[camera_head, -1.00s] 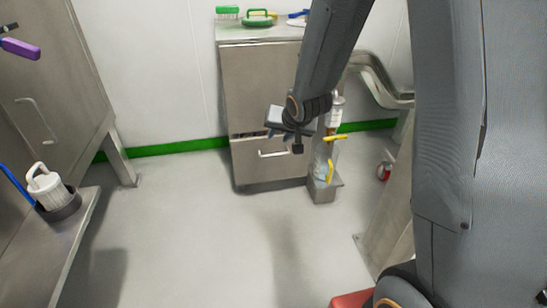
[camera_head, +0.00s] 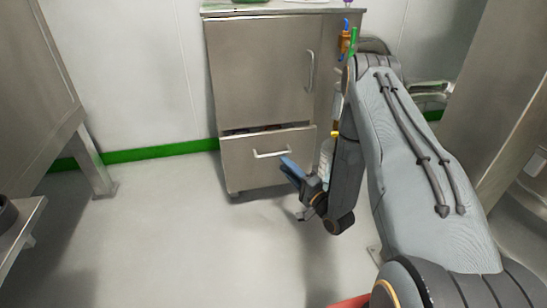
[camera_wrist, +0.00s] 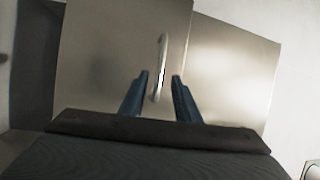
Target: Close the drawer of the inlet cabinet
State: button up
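The inlet cabinet (camera_head: 262,75) is a brushed-steel unit against the back wall, with a door above and a drawer (camera_head: 240,168) below. The drawer stands slightly out, with a dark gap along its top edge. Its bar handle (camera_head: 272,153) is horizontal in the head view. My gripper (camera_head: 288,166) is in front of the drawer's right part, just right of the handle. In the wrist view, my two blue fingers (camera_wrist: 158,92) are apart with nothing held. A handle (camera_wrist: 161,65) on a steel panel shows between and beyond them. Contact cannot be told.
A steel table (camera_head: 20,222) stands at the left, and a steel leg (camera_head: 92,165) of other equipment is behind it. A bottle (camera_head: 326,158) with yellow parts stands right of the cabinet, partly behind my arm. The floor (camera_head: 180,230) before the cabinet is clear.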

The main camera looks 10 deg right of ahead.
aim_at(275, 154)
jog(key=b+x, duration=0.3)
jog(key=x, duration=0.4)
jog(key=shift+w+r, duration=0.1)
jog(key=shift+w, duration=0.1)
grip_shut()
